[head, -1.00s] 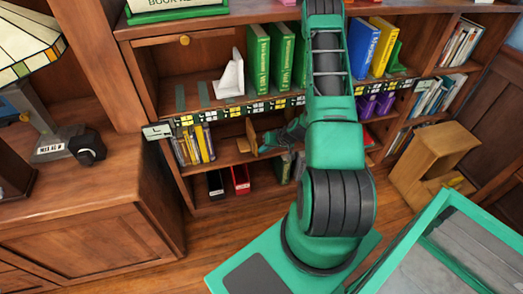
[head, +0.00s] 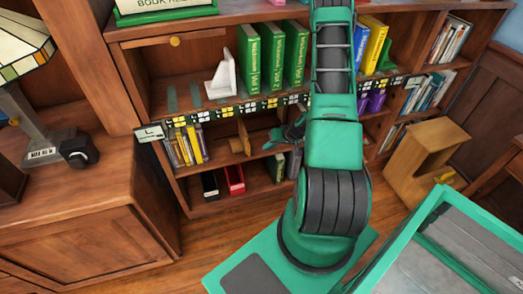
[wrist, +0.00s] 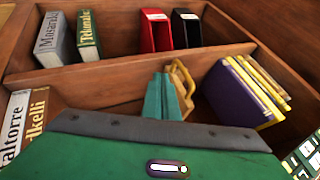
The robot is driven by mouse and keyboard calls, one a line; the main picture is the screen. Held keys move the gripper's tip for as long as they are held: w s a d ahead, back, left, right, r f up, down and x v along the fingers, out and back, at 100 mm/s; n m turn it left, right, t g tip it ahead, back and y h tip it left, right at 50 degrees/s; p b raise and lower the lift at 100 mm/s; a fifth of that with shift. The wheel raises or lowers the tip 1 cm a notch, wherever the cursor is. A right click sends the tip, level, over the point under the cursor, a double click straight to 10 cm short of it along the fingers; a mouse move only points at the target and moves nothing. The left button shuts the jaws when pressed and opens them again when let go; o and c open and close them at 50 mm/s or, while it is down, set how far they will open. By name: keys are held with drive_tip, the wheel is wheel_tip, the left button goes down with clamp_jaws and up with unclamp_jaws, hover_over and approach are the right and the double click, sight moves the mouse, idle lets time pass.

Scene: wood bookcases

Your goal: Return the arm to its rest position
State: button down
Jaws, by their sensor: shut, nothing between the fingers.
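My green arm rises from my base in the middle of the head view and bends to the bookcase. My gripper (head: 277,136) is at the middle shelf, just right of a wooden bookend (head: 243,139), with a small gap between them. The gripper is shut and empty. In the wrist view its teal fingers (wrist: 162,97) stand close together, with the wooden bookend (wrist: 183,82) partly hidden behind them. Part of the wrist is hidden behind the arm in the head view.
Books (head: 188,146) stand left on the middle shelf, below a labelled shelf edge. Green volumes (head: 270,55) and a white bookend (head: 221,75) are above. Black and red bins (head: 234,179) are below. A wooden stand (head: 425,160) is on the floor at right. A cabinet with a lamp is left.

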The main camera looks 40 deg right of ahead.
drive_tip(key=v, duration=0.6)
drive_tip(key=shift+s+r, duration=0.25)
drive_tip(key=shift+d, duration=0.1)
drive_tip(key=s+a+r+n+g, duration=0.1)
drive_tip(key=s+a+r+g, duration=0.2)
drive_tip(key=r, duration=0.6)
drive_tip(key=s+a+r+n+g, duration=0.15)
drive_tip(key=a+r, duration=0.25)
drive_tip(key=r, duration=0.6)
drive_tip(key=s+a+r+m+g+h, duration=0.1)
drive_tip(key=s+a+r, duration=0.3)
drive_tip(key=s+r, duration=0.3)
drive_tip(key=s+a+r+m+g+h, duration=0.1)
drive_tip(key=s+a+r, duration=0.3)
drive_tip(key=s+r, duration=0.4)
drive_tip(key=s+m, duration=0.1)
drive_tip(key=s, duration=0.3)
drive_tip(key=shift+s+r+g, duration=0.3)
drive_tip(key=shift+g, duration=0.05)
drive_tip(key=shift+m, duration=0.25)
